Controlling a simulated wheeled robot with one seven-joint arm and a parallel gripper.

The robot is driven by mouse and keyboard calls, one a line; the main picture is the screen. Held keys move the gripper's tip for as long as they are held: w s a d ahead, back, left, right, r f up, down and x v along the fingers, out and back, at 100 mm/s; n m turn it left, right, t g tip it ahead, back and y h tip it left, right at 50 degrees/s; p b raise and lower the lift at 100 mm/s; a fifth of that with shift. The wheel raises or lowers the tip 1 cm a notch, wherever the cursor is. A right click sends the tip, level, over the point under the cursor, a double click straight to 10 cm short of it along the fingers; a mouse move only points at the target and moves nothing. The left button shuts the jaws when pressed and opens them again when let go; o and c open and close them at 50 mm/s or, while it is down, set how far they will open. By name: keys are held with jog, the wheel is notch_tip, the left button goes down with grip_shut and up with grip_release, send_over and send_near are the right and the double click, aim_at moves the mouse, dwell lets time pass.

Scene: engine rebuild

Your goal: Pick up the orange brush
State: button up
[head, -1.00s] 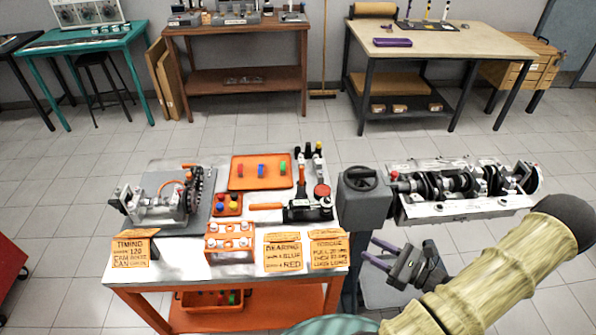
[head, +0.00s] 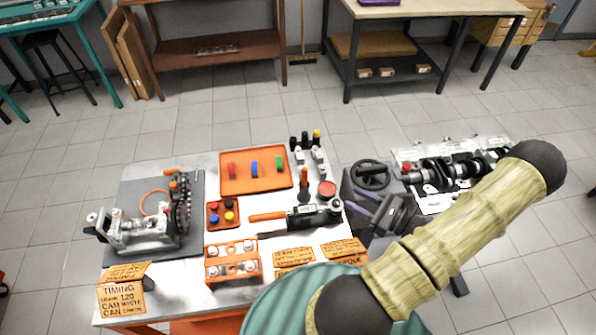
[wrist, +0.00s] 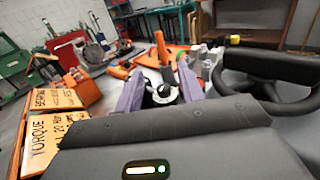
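The orange brush, seen as an upright orange handle (head: 304,180), stands near the back right of the metal-topped table (head: 190,276). Its lower end is too small to make out. My gripper (head: 370,202) is open and empty, to the right of the table over the grey handwheel unit. In the wrist view the gripper's two purple fingers (wrist: 160,78) are spread apart. The orange handle (wrist: 160,46) shows beyond them, between the fingertips and apart from them.
A red-topped round item (head: 327,188) and small fittings (head: 318,158) stand close by. The handwheel (head: 372,174) is beside my gripper. Signs (head: 295,256) stand along the front.

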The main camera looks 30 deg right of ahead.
jog(key=shift+w, duration=0.15)
jog(key=b, duration=0.1)
send_near(305, 172)
jog(key=w, duration=0.1)
jog(key=w+a, duration=0.1)
jog(key=w, duration=0.1)
jog(key=w+a+f, duration=0.1)
jog(key=w, duration=0.1)
dwell(0.3)
jog(key=b+x, duration=0.1)
jog(key=x, duration=0.4)
jog(key=shift+w+f+b, duration=0.1)
jog(key=shift+f+b, duration=0.1)
jog(key=shift+b, duration=0.15)
dwell(0.4)
grip_shut()
